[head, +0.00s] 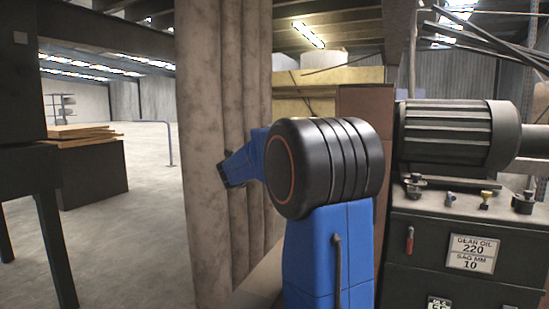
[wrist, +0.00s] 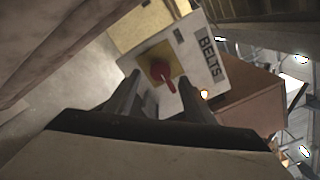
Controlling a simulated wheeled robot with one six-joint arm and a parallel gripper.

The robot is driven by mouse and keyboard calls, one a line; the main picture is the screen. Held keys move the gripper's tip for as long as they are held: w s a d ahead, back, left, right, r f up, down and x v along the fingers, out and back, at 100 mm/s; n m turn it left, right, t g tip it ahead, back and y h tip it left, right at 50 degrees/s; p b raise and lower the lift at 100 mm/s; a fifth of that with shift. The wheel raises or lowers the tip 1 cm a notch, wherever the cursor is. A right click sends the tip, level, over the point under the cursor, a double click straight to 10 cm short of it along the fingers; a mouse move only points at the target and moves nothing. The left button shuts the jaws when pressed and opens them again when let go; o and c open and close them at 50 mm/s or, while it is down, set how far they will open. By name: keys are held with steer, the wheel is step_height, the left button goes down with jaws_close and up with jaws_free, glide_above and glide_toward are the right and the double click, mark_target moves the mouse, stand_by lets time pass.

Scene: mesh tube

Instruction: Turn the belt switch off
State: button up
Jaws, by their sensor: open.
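The belt switch (wrist: 161,70) is a red rotary handle on a yellow square plate in the wrist view. Its lever points down and slightly right in the picture. My gripper (wrist: 160,80) is open, with one dark finger on each side of the red handle in the picture. I cannot tell whether either finger touches it or how far off the handle is. In the head view my own arm is in front, and neither the switch nor the fingers can be made out.
A motor (head: 455,135) stands on a dark cabinet (head: 405,270) at the right, with small fittings and a gear oil label. A tall grey fluted column (head: 215,90) rises behind my arm. A brown box (wrist: 245,98) is beside the panel. Open floor (head: 140,215) lies left.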

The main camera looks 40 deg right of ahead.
steer(key=shift+x, duration=2.65)
steer(key=c, duration=1.1)
steer(key=shift+o, duration=0.2)
steer(key=shift+n, duration=0.3)
steer(key=shift+f+n, duration=0.15)
steer(key=shift+n, duration=8.55)
